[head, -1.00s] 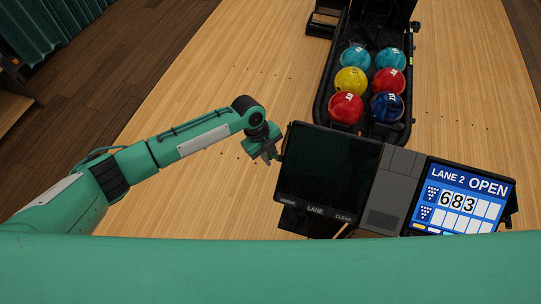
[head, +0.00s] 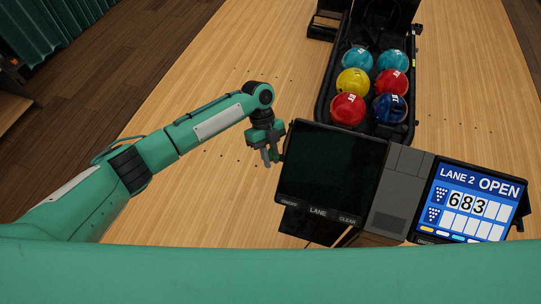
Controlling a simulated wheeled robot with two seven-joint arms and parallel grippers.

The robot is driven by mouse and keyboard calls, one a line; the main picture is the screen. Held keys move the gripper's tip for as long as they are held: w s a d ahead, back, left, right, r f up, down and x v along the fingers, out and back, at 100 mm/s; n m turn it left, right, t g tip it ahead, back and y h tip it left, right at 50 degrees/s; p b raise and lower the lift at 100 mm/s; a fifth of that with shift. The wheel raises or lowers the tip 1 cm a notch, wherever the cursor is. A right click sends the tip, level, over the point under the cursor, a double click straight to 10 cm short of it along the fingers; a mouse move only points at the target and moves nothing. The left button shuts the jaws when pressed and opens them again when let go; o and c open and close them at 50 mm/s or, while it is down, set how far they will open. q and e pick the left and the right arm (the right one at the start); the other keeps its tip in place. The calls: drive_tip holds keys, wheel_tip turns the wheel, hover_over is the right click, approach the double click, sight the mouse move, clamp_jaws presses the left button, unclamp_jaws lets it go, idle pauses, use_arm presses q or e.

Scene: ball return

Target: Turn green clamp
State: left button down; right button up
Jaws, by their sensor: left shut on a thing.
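My left gripper (head: 270,158) is at the left edge of the dark left monitor (head: 332,166), with its fingers pointing down. It is shut on a small green part at that edge, which I take to be the green clamp (head: 275,156). The fingers cover most of the clamp, so its shape and angle are hard to tell. My right gripper is not in view.
A second monitor (head: 468,203) reading "LANE 2 OPEN" stands to the right, joined by a grey console (head: 400,190). Behind is a black ball return rack (head: 326,105) with several coloured balls. The wooden lane floor (head: 210,190) left of the monitor is clear.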

use_arm(q)
drive_tip(key=shift+s, duration=0.15)
drive_tip(key=c, duration=1.5)
unclamp_jaws()
drive_tip(key=shift+c, duration=0.2)
drive_tip(key=shift+o, duration=0.9)
drive_tip(key=shift+r, duration=0.1)
drive_tip(key=shift+r, duration=0.1)
drive_tip(key=b+v, duration=0.5)
drive_tip(key=v, duration=0.8)
drive_tip(key=shift+r+b, duration=0.3)
drive_tip(key=shift+b, duration=0.05)
drive_tip(key=shift+f, duration=0.1)
